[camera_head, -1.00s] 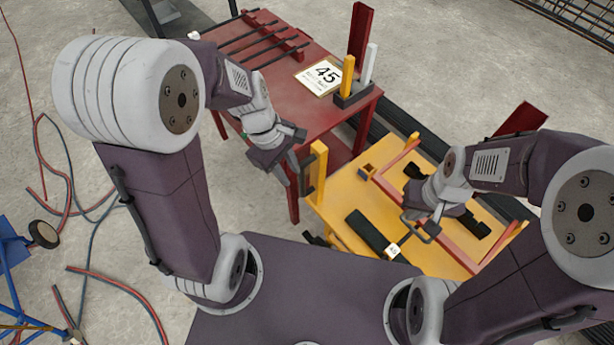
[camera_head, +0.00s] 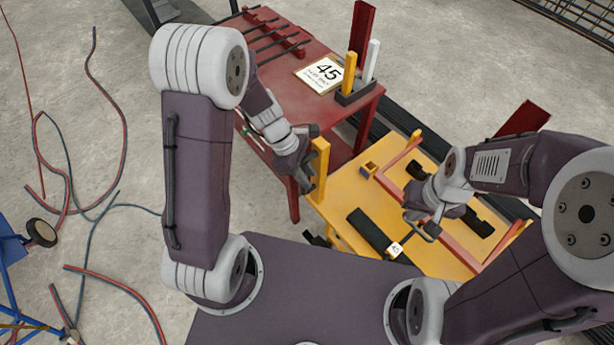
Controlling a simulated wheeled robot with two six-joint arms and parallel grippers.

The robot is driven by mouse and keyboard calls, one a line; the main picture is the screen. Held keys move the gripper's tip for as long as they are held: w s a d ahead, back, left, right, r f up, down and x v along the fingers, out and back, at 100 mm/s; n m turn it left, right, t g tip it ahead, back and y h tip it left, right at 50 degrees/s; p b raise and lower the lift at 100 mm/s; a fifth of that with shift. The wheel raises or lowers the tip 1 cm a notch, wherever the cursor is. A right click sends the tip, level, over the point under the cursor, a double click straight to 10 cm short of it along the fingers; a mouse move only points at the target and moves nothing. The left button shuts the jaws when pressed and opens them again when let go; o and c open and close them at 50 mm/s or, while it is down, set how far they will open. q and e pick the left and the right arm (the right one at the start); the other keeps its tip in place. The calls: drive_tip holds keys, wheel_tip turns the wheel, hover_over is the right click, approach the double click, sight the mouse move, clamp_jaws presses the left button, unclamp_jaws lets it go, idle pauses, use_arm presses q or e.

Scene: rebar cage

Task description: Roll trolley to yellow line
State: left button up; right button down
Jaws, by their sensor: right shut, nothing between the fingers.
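A blue wheeled frame (camera_head: 14,255) with a black wheel (camera_head: 41,232) is cut off at the left edge; it may be the trolley. No yellow line on the floor is visible. My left gripper (camera_head: 307,178) is beside the upright yellow post (camera_head: 321,165) at the corner of a yellow-topped bench (camera_head: 349,185). Whether its fingers touch the post, and how far apart they are, I cannot tell. My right gripper (camera_head: 424,228) is shut and empty above the yellow bench, close to the tagged end of a black bar (camera_head: 372,231).
Red and blue hoses (camera_head: 104,205) lie on the left floor. Bare concrete lies between the hoses and my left arm.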

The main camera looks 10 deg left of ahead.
use_arm(q)
drive_tip(key=shift+d+f, duration=0.1)
clamp_jaws()
idle(1.4)
